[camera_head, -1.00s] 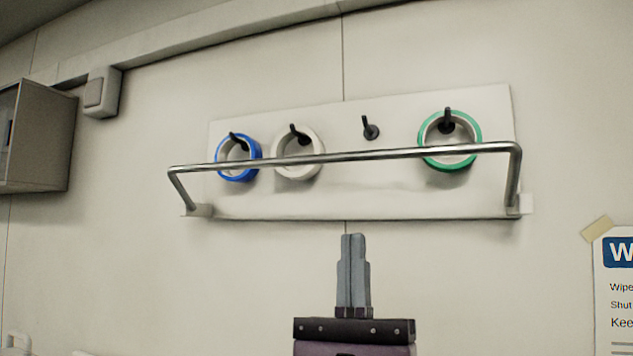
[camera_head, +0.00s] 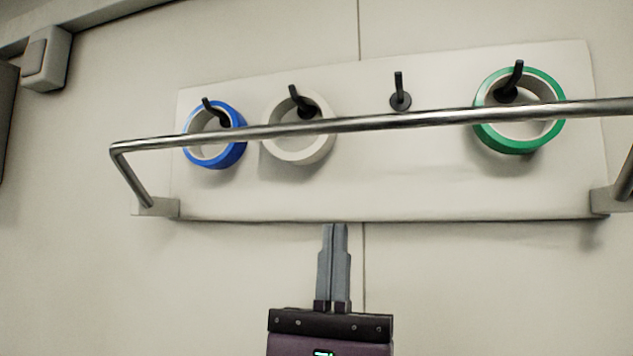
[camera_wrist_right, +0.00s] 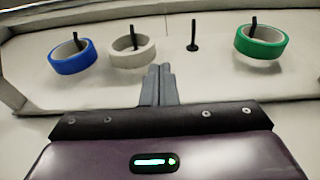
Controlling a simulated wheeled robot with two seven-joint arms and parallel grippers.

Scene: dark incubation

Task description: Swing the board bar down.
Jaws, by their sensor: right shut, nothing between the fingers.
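The board bar (camera_head: 370,124) is a metal rail on two side arms in front of a white board (camera_head: 400,190). It is raised and crosses in front of the tape rolls. Its left arm ends at a bracket (camera_head: 155,207) at the board's lower left. My right gripper (camera_head: 335,228) is shut and empty, fingers pointing up, at the board's lower edge in the picture and below the bar. In the wrist view my right gripper (camera_wrist_right: 159,70) points toward the board between the white roll and the bare hook. My left gripper is not in view.
A blue roll (camera_head: 230,153), a white roll (camera_head: 318,146) and a green roll (camera_head: 545,134) hang on black hooks. One hook (camera_head: 400,100) is bare. A switch box (camera_head: 45,60) is on the wall at upper left. The wall below the board is clear.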

